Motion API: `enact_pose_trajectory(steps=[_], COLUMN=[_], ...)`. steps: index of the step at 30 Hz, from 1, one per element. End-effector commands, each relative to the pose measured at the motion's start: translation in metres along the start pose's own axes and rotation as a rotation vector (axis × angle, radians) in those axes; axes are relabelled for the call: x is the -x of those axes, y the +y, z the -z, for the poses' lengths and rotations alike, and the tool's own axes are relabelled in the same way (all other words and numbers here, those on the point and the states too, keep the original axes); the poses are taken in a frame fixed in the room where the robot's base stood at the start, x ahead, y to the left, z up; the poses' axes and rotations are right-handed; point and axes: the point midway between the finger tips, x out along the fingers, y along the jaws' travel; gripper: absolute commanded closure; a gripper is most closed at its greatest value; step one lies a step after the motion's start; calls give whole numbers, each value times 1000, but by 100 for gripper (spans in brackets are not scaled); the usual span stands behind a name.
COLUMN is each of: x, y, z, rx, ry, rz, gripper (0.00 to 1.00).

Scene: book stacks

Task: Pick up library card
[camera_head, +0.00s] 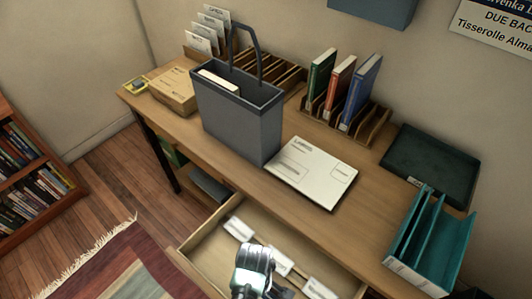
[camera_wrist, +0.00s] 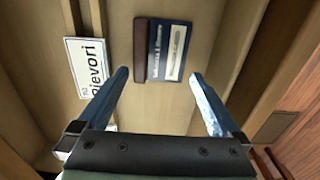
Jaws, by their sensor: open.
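The wrist view shows a small blue card (camera_wrist: 168,52) with a brown strip on one side and a white label, lying flat in the open wooden drawer; its print is too blurred to read. My gripper (camera_wrist: 158,75) is open and empty, and the blue card appears just beyond and between its fingertips, apart from them. In the head view my gripper (camera_head: 264,275) hangs over the drawer (camera_head: 212,262) and hides part of its contents. A white name card (camera_wrist: 88,67) with dark lettering lies to the left of the blue card.
Several white cards (camera_head: 238,229) lie in the drawer, whose walls stand close around. On the desk above are a grey tote bag (camera_head: 238,120), a large envelope (camera_head: 312,173), a book rack (camera_head: 372,128), a dark tray (camera_head: 430,165) and a teal file holder (camera_head: 432,243).

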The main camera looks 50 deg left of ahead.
Motion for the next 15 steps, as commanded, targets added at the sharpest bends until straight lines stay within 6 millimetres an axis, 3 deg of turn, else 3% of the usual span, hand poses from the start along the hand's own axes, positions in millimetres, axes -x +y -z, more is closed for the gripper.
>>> enact_pose_trajectory(steps=[4, 13, 15], x=[-18, -21, -21], y=[0, 1, 1], z=[0, 0, 0], rx=[0, -1, -1], ry=[0, 1, 1], rz=[0, -1, -1], gripper=[0, 0, 13])
